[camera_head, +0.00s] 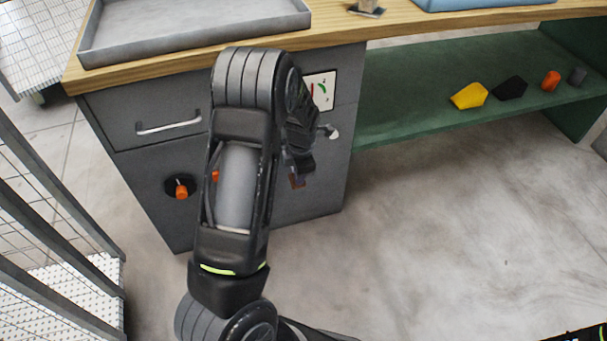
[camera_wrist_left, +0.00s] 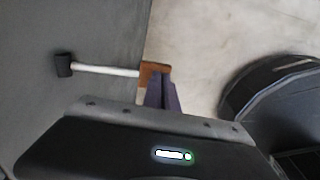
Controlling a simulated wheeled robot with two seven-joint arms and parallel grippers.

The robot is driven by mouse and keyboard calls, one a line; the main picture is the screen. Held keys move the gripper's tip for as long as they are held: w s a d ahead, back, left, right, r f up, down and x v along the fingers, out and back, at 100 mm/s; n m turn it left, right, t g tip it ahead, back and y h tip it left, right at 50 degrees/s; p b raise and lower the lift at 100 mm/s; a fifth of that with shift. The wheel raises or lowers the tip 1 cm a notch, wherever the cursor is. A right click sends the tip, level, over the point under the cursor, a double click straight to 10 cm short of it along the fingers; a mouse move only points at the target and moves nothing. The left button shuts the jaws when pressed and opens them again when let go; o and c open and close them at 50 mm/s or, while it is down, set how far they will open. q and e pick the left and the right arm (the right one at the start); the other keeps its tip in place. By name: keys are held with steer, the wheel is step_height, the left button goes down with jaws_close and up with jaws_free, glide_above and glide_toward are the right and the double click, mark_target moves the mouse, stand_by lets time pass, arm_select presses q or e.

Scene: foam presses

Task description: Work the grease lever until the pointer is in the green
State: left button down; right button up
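The grease lever (camera_wrist_left: 105,70) shows in the left wrist view as a white rod with a black block at its left end and an orange-brown grip (camera_wrist_left: 155,69) at its right end. My left gripper (camera_wrist_left: 161,84) has its two dark fingers close together at the grip and looks shut on it. In the head view the left gripper (camera_head: 298,165) is by the cabinet front, mostly hidden by my own arm. The gauge (camera_head: 320,90) is a white plate with red and green marks, partly covered by the wrist. Its pointer is too small to read. My right gripper is out of view.
The grey cabinet (camera_head: 130,105) has a drawer handle (camera_head: 168,124) and an orange knob (camera_head: 181,188). A grey tray (camera_head: 190,38) stands on the wooden top. Several small pieces lie on the green shelf (camera_head: 400,115). A metal-mesh structure (camera_head: 45,230) is at left. The floor at right is clear.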

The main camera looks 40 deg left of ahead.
arm_select(q)
steer(key=shift+a+f+b, duration=0.15)
steer(key=shift+f+b, duration=0.15)
steer(key=shift+f, duration=1.5)
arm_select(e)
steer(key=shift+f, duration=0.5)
arm_select(q)
steer(key=shift+f, duration=0.1)
steer(key=shift+s, duration=0.1)
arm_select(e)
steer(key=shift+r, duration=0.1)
